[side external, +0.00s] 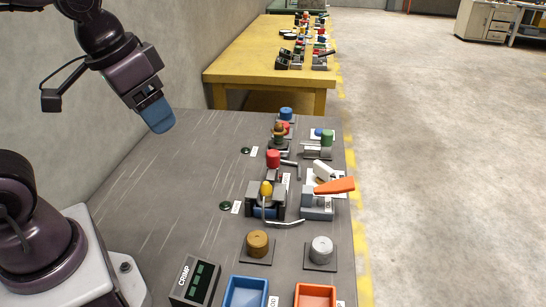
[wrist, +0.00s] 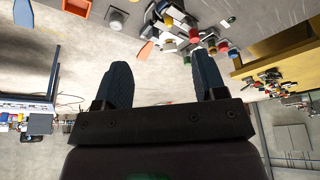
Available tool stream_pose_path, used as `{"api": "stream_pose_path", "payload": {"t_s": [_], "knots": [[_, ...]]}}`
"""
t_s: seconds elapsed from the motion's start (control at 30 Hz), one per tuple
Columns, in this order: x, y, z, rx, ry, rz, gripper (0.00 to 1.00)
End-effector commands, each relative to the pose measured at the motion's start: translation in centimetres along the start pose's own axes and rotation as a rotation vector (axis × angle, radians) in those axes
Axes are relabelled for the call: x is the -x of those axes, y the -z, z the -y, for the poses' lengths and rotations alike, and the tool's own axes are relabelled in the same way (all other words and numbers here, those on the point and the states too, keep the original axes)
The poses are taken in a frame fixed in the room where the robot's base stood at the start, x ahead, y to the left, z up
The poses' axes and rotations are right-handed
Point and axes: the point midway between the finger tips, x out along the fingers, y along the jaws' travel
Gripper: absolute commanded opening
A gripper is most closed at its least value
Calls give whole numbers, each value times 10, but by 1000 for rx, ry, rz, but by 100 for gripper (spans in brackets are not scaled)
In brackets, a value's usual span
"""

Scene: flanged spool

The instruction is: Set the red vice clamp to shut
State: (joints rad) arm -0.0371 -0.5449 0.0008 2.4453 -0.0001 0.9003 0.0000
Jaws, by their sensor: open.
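A red-topped cylindrical piece (side external: 273,160) stands on a small dark fixture in the middle of the right-hand group on the grey bench. I take it to be the red vice clamp, but a second red piece (side external: 284,128) sits behind it, so I cannot be sure. Whether its jaws are open or shut is too small to tell. My gripper (side external: 158,118) hangs high above the left part of the bench, well apart from the fixtures. In the wrist view its two dark fingers (wrist: 160,60) are spread with nothing between them.
A yellow-knobbed fixture (side external: 266,190) with a bent metal rod and an orange lever (side external: 335,186) stand near the red piece. A blue tray (side external: 245,292), an orange tray (side external: 315,295) and a CRIMP box (side external: 195,281) line the front. The bench's left part is clear.

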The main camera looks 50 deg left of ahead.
Motion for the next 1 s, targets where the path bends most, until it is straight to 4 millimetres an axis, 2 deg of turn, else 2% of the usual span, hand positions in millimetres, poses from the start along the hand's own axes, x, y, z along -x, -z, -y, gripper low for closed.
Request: {"api": "stream_pose_path", "payload": {"t_s": [0.27, 0.37, 0.6, 0.83, 0.9, 1.0], "knots": [[-49, 76, 20, 90, 17, 183, 65], [-74, 104, 29, 133, 23, 234, 65], [-152, 162, 57, 245, 42, 339, 65], [-233, 202, 84, 365, 65, 392, 65], [-247, 214, 90, 397, 71, 386, 65], [-248, 232, 93, 430, 76, 356, 65]]}}
